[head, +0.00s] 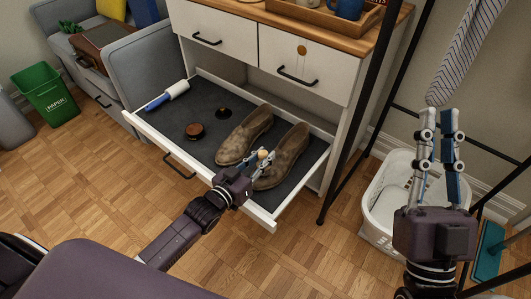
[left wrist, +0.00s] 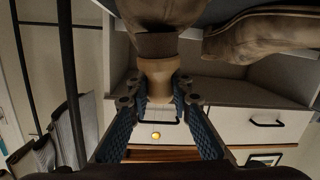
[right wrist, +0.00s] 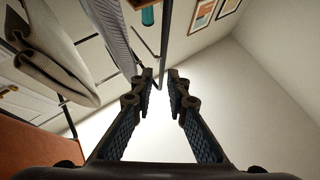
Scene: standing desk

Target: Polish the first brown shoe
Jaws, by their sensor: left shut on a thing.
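Two brown shoes lie side by side in an open drawer (head: 213,163) with a dark lining: a left shoe (head: 245,138) and a right shoe (head: 289,150). My left gripper (head: 264,158) is over the right shoe, at the drawer's front. It is shut on a tan wooden brush handle (left wrist: 159,80). In the left wrist view the dark bristle end (left wrist: 158,46) meets a shoe (left wrist: 160,12); whether it presses on it I cannot tell. The other shoe (left wrist: 262,36) shows beside it. My right gripper (head: 437,140) is raised at the right, open and empty.
A round brown tin (head: 195,131), a small dark disc (head: 223,112) and a white roller with blue handle (head: 168,94) lie in the drawer. A white basket (head: 380,205) and black rack posts stand at right. A green bin (head: 45,92) is far left. Floor in front is clear.

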